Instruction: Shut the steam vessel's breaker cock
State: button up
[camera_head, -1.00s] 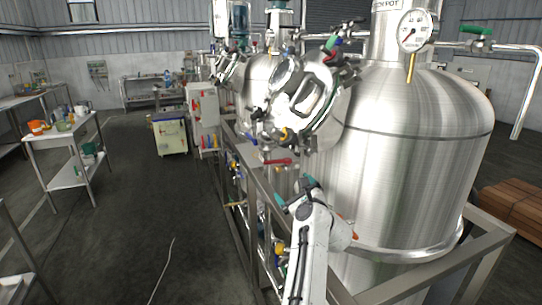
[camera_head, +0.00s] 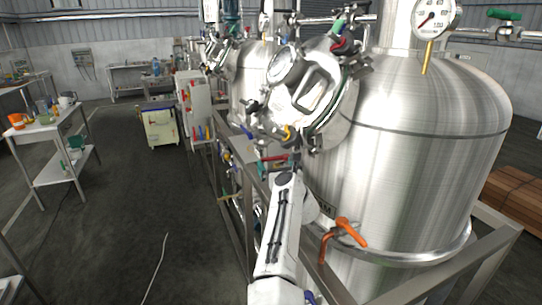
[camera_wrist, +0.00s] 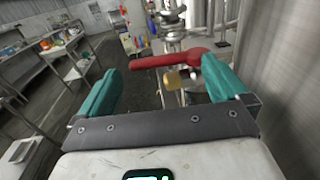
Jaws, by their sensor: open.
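A red lever handle (camera_head: 274,158) sits on pipework at the left side of the near steel vessel, below its round hatch. In the wrist view the red handle (camera_wrist: 170,60) lies crosswise just ahead of my gripper, its wider end at the right by a valve stem. My gripper (camera_wrist: 160,75) is open, with teal fingers on either side and nothing gripped. The right fingertip overlaps the handle in the picture; I cannot tell whether they touch. In the head view my gripper (camera_head: 276,164) is partly hidden by my arm. Which handle is the breaker cock is not labelled.
The near steel vessel (camera_head: 430,140) fills the right. An orange lever (camera_head: 350,230) is low on it, and a green-handled valve (camera_head: 504,15) is on a top pipe beside a gauge (camera_head: 433,18). A steel frame rail (camera_head: 470,262) runs in front.

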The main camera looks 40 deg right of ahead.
aim_at(273, 159)
jog(key=shift+x, duration=3.4)
jog(key=shift+c, duration=0.4)
jog(key=c, duration=1.1)
jog(key=shift+f, duration=0.1)
